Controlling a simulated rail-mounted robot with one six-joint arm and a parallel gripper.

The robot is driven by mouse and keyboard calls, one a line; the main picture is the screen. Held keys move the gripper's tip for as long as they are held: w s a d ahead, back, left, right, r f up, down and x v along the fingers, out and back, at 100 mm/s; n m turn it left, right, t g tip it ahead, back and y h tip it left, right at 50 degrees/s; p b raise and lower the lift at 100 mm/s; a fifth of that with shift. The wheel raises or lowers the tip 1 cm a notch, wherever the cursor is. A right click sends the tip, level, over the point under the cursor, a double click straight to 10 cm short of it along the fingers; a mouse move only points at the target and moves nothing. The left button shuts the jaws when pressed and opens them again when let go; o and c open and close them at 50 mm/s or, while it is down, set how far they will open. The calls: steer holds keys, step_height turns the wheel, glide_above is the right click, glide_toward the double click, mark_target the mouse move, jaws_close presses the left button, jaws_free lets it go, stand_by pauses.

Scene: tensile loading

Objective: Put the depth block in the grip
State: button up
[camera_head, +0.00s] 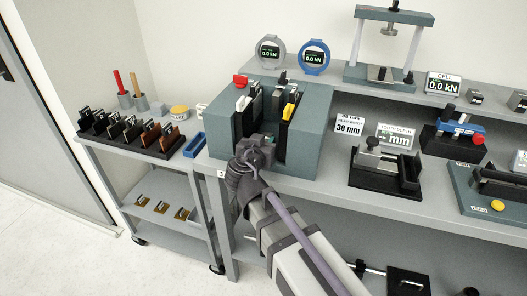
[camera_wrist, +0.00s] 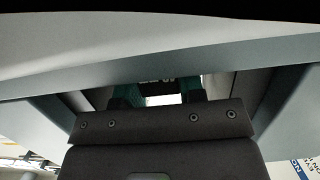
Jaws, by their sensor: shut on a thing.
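The grip (camera_head: 311,150) is a large blue-grey block on the bench with a deep open slot. Black jaw parts with a white piece (camera_head: 243,103) and a yellow piece (camera_head: 288,111) stand inside it. My gripper (camera_head: 270,138) reaches into the front of the slot from below. In the wrist view its teal-tipped fingers (camera_wrist: 160,96) sit between the slot's walls, close around a pale piece, seemingly the depth block (camera_wrist: 162,100). My wrist hides the block in the head view, so I cannot tell whether it touches the slot.
Two round gauges (camera_head: 314,57) stand behind the grip. A width sign (camera_head: 348,127) and a black-based measuring fixture (camera_head: 385,170) are at its right. A cart with a specimen rack (camera_head: 128,133) and a blue tray (camera_head: 194,144) stands at left. The slot walls are close beside my gripper.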

steer(key=shift+f, duration=0.1)
steer(key=o, duration=1.1)
